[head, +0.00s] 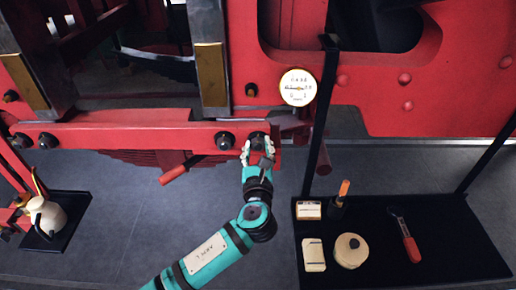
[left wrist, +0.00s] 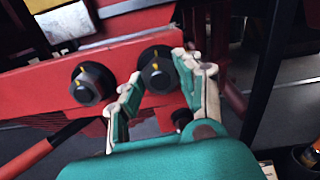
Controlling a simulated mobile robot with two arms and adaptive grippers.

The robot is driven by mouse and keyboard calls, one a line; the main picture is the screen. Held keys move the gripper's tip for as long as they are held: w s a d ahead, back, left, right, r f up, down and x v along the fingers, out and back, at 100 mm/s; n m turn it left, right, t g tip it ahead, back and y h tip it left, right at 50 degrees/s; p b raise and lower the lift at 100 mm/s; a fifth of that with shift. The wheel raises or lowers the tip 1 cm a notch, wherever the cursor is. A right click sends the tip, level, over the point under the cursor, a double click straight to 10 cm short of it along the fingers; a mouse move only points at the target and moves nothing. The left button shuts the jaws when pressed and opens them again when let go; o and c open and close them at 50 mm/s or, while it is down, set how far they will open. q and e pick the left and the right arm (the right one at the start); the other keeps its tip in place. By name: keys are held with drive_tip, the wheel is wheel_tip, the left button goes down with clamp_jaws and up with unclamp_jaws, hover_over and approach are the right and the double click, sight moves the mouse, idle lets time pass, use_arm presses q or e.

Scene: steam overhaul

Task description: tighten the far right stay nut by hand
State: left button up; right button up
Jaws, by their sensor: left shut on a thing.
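The far right stay nut (head: 257,138) is a dark hex nut near the right end of the red horizontal bar (head: 150,135). In the left wrist view the nut (left wrist: 159,73) shows a small yellow mark on its stud end. My left gripper (head: 259,149) reaches up to it from below. In the left wrist view its pale fingers (left wrist: 158,80) stand on either side of the nut and are shut on it. They cover part of its sides. My right gripper is in neither view.
Another stay nut (head: 225,140) sits just left, close to my fingers. A red-handled bar (head: 174,174) sticks out below. A gauge (head: 298,87) and black post (head: 320,120) stand right. A black tray (head: 455,240) holds a red-handled wrench (head: 408,240) and tins. An oil can (head: 46,215) stands left.

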use_arm(q)
drive_tip(key=shift+f+m, duration=0.3)
drive_tip(key=shift+m, duration=0.3)
drive_tip(key=o, duration=1.1)
drive_tip(key=shift+s+r, duration=0.1)
drive_tip(key=shift+r, duration=0.1)
drive_tip(key=shift+o, duration=0.2)
drive_tip(key=s, duration=1.2)
drive_tip(key=shift+f, duration=0.1)
